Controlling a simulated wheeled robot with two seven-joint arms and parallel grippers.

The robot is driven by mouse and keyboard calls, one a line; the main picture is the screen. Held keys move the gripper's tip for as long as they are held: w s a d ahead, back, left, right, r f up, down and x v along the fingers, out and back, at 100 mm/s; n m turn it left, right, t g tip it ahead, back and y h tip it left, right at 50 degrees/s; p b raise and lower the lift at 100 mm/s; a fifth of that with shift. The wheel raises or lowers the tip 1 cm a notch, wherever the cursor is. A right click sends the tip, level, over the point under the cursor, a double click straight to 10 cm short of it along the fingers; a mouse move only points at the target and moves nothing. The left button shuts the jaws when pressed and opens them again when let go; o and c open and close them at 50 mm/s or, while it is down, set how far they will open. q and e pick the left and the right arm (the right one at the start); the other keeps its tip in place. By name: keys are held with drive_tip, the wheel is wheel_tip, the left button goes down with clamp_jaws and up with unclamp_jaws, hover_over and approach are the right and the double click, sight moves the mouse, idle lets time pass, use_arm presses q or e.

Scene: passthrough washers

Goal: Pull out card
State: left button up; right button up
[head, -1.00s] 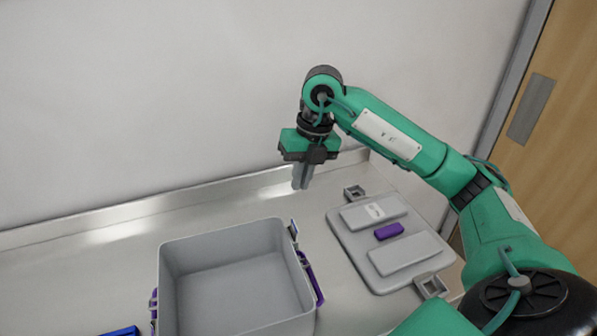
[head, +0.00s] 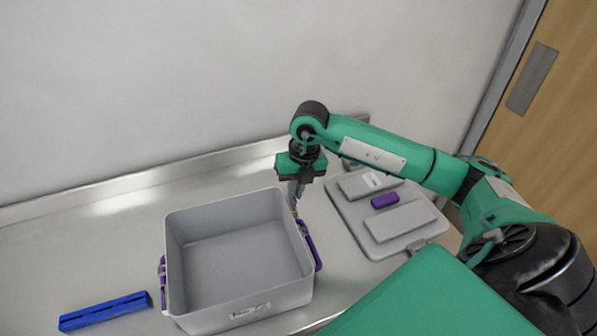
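An open grey bin (head: 240,309) stands on the metal counter, with purple latches on its left and right sides. My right gripper (head: 296,197) points down at the bin's right wall, near the back corner. A small card-like piece showed at that wall earlier. It is now too small and too covered by the fingers to make out. I cannot tell whether the fingers are around it or only beside it, or how far apart they are. My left gripper is out of view.
The grey lid (head: 345,211) with a purple handle piece (head: 384,201) lies flat to the right of the bin. A blue slotted bar (head: 105,311) lies at the front left. A wall runs behind.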

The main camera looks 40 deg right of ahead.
drive_tip(key=shift+f, duration=0.45)
drive_tip(key=shift+a, duration=0.1)
clamp_jaws()
drive_tip(key=shift+r, duration=0.1)
drive_tip(key=shift+r+p, duration=2.05)
drive_tip(key=shift+r, duration=1.65)
